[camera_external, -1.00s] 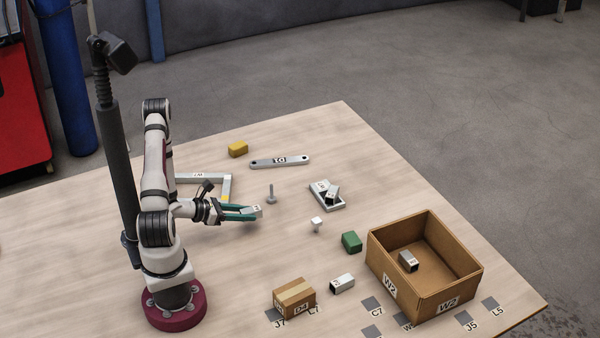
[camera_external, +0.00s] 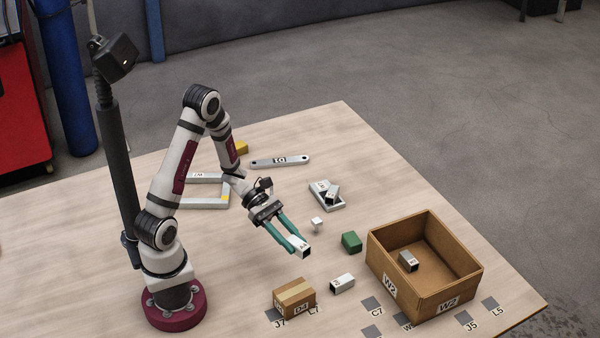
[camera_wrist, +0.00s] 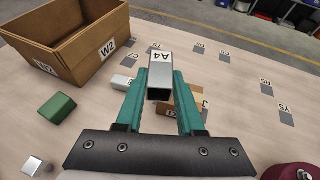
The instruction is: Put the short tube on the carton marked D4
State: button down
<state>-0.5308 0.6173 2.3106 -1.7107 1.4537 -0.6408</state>
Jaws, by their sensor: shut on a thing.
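My gripper (camera_external: 288,242) is shut on a short square metal tube (camera_external: 300,246) with open ends, held in the air above the table. In the wrist view the tube (camera_wrist: 159,77) sits between the teal fingers (camera_wrist: 160,100) and bears the label A4. The small brown carton marked D4 (camera_external: 294,297) stands on the table below and in front of the gripper, with a bare, lighter strip across its top. In the wrist view the carton (camera_wrist: 195,100) is partly hidden behind the tube and the right finger.
Another short tube (camera_external: 342,283) lies right of the carton. A big open box W2 (camera_external: 388,287) holds one more tube (camera_external: 408,261). Labelled grey squares (camera_external: 371,304) mark the front.

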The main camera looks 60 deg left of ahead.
aim_at(290, 285)
jog(key=s+d+m+g, duration=0.2)
jog(key=d+g, duration=0.1)
jog(key=s+d+m+g, duration=0.1)
jog(key=d, duration=0.1)
jog(key=shift+d+f+m+h, duration=0.15)
jog(key=shift+f+m+h, duration=0.2)
jog(key=shift+m+h, duration=0.05)
notch_tip(290, 285, down, 7)
jog(key=c, duration=0.5)
grip_release()
jog(key=shift+f, duration=0.1)
